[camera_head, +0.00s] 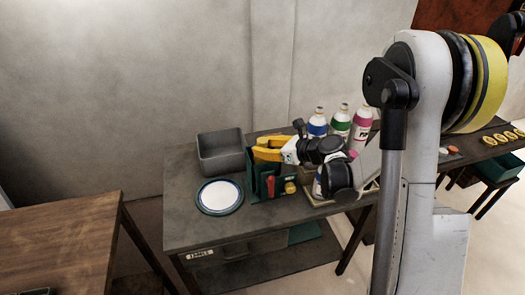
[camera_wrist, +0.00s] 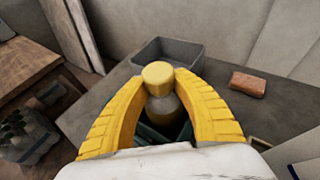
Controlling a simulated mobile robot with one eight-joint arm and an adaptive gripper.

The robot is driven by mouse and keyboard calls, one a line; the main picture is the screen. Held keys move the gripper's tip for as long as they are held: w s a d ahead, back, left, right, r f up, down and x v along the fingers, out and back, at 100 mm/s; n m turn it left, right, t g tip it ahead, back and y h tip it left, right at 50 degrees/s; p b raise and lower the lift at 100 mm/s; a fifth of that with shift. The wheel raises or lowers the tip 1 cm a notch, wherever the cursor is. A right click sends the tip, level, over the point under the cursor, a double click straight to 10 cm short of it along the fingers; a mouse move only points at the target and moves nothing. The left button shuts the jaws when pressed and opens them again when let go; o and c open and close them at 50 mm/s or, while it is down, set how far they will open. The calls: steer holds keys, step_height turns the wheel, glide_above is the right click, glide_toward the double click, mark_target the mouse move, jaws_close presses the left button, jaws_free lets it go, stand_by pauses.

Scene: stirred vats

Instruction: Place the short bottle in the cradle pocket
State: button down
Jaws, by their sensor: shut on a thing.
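In the wrist view a short bottle (camera_wrist: 158,76) with a yellow cap and greyish body stands between the two yellow fingers of my gripper (camera_wrist: 160,88), which is shut on it. Its lower part is hidden by the gripper and the dark below. In the head view my gripper (camera_head: 268,149) is over the dark green cradle (camera_head: 255,178) on the grey table; I cannot make out the bottle there. In the wrist view a dark green part of the cradle (camera_wrist: 150,133) shows below the bottle. Whether the bottle touches a pocket cannot be told.
A grey bin (camera_head: 221,155) stands behind and left of the cradle, and a round plate (camera_head: 219,196) lies in front of it. Bottles with blue (camera_head: 317,124), green (camera_head: 341,121) and pink (camera_head: 361,122) labels stand at the back right. A brown block (camera_wrist: 248,83) lies right of the bin.

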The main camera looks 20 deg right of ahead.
steer(key=c, duration=1.5)
jaws_free()
steer(key=shift+f, duration=0.15)
steer(key=o, duration=0.4)
